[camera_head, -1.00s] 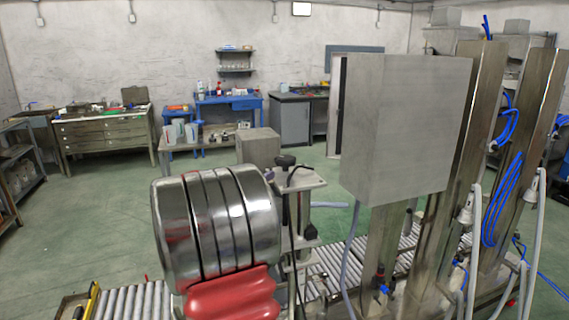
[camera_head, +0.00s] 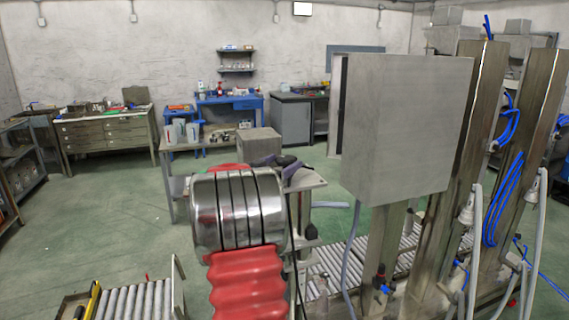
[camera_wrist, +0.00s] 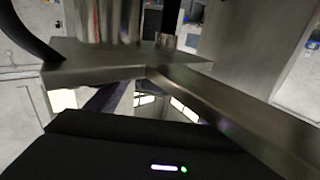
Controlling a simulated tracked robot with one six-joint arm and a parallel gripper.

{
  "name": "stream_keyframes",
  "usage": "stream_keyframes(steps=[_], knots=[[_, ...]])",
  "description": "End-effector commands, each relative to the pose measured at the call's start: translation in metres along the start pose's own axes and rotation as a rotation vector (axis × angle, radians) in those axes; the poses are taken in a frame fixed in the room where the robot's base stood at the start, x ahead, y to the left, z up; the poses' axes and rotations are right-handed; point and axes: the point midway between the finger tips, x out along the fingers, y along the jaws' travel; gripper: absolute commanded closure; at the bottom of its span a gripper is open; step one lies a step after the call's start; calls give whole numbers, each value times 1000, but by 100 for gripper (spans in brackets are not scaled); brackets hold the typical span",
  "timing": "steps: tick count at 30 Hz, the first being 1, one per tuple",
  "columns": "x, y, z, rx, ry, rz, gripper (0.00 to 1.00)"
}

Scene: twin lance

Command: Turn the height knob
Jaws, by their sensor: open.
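The dark height knob (camera_head: 287,161) sits on top of a metal plate on a post, right of centre in the head view. My gripper (camera_head: 272,162) shows as dark, purplish fingers at the knob, beyond my shiny ribbed arm and red sleeve. The fingers overlap the knob in this view, so I cannot tell whether they touch it. In the wrist view, the metal plate (camera_wrist: 100,68) and a polished cylinder fill the upper part. A black part of my gripper (camera_wrist: 150,150) with a small light spans the bottom. The knob is not clearly visible there.
A large grey box (camera_head: 405,125) on a post stands close on the right. A roller conveyor (camera_head: 345,265) runs below it. A black cable hangs by the plate's post. A blue workbench (camera_head: 228,104) stands far back. Green floor at left is open.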

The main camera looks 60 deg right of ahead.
Motion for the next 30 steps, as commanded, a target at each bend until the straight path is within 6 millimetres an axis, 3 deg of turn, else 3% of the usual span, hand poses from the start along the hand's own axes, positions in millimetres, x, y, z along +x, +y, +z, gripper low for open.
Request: stream_keyframes(steps=[6,17,30], knots=[[22,0,0,1,-1,1,26],[26,1,0,1,0,1,27],[26,1,0,1,0,2,58]])
